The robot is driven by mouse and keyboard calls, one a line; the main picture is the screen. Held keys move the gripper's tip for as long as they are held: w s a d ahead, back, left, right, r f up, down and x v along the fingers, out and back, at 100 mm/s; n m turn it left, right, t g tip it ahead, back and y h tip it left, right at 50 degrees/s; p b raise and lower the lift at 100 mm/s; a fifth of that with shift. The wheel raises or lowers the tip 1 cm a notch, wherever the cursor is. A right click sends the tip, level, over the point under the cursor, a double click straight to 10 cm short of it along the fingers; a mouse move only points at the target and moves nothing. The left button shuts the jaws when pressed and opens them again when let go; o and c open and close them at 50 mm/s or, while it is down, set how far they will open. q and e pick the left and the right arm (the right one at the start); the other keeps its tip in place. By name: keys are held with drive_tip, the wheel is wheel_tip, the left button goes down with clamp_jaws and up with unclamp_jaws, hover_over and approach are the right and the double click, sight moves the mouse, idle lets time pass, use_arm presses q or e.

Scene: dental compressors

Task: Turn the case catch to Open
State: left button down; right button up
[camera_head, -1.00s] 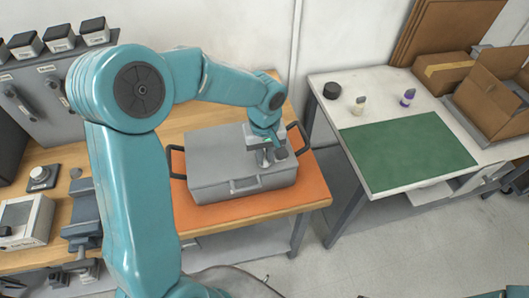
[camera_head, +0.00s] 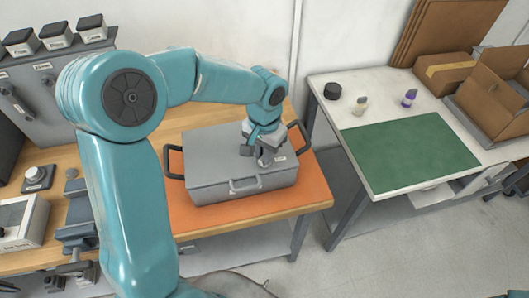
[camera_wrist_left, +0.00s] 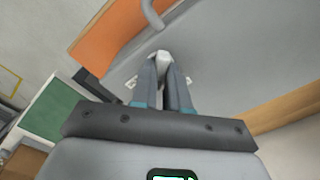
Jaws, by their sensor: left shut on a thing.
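The grey case (camera_head: 215,160) lies closed on the orange mat (camera_head: 205,218), with a handle at its front and black handles at its sides. My left gripper (camera_head: 265,158) points down at the right part of the case lid. In the left wrist view its two fingers are shut on the case catch (camera_wrist_left: 163,57), a small light-grey piece mostly hidden between the fingertips. Small white labels (camera_wrist_left: 188,80) lie on the lid on both sides of the fingers, too small to read. The catch's exact angle is hard to tell. My right gripper is not in view.
The mat lies on a wooden bench with a vise (camera_head: 78,215) at left. A grey cabinet (camera_head: 50,95) stands behind it. Across a gap at right, a white table holds a green mat (camera_head: 410,150), small bottles and an open cardboard box (camera_head: 490,85).

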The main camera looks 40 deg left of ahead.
use_arm(q)
drive_tip(key=m, duration=0.4)
drive_tip(key=shift+m, duration=2.1)
drive_tip(key=c, duration=1.1)
unclamp_jaws()
wheel_tip(320, 180, up, 16)
drive_tip(key=shift+r, duration=0.2)
